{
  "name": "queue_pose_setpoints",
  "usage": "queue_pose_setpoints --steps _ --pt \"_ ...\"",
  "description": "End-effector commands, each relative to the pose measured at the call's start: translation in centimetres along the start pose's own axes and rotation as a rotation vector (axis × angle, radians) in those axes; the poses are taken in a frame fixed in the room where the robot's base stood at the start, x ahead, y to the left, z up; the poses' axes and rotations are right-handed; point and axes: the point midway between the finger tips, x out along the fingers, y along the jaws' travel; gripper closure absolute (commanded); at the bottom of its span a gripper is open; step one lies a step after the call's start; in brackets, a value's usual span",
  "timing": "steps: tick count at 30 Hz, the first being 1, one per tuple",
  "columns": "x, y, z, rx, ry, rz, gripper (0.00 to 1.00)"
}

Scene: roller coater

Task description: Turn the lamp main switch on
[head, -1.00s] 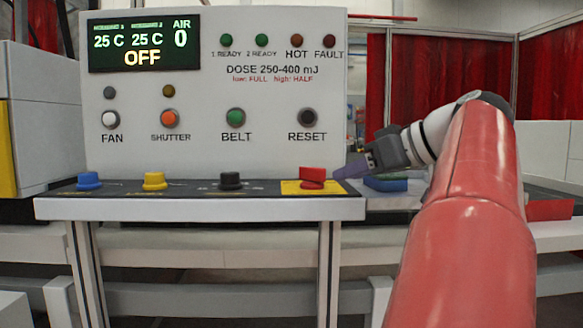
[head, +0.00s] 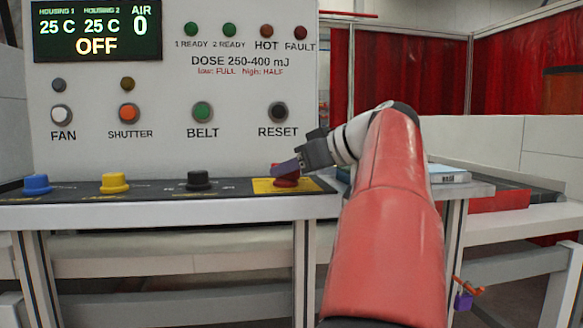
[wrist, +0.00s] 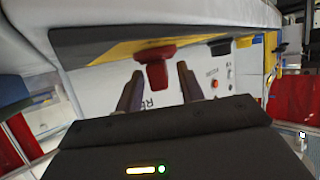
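The red rotary knob (head: 287,181) sits on a yellow plate (head: 262,186) at the right end of the console's front ledge; I take it as the lamp main switch. In the head view my gripper (head: 286,169) reaches it from the right, and its fingers partly hide the knob. In the wrist view the red knob (wrist: 155,68) shows just beyond the gap between the two fingers of my gripper (wrist: 158,86). The fingers are apart, and I cannot tell whether they touch it. The display (head: 97,31) reads OFF.
Black (head: 199,180), yellow (head: 114,183) and blue (head: 37,184) knobs stand in a row to the left on the ledge. The upright panel behind carries FAN, SHUTTER, BELT and RESET (head: 278,112) buttons. A table (head: 480,188) lies to the right.

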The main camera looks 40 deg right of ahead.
Motion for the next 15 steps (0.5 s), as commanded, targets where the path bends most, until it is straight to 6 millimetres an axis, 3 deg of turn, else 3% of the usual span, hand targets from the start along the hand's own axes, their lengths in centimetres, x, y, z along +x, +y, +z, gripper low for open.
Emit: queue_pose_setpoints --steps 5,13,15 --pt "0.01 0.00 0.01 0.000 0.000 0.000 0.63" --pt "0.00 -0.01 0.01 0.000 0.000 0.000 0.98" --pt "-0.01 -0.01 0.01 0.000 0.000 0.000 1.00"
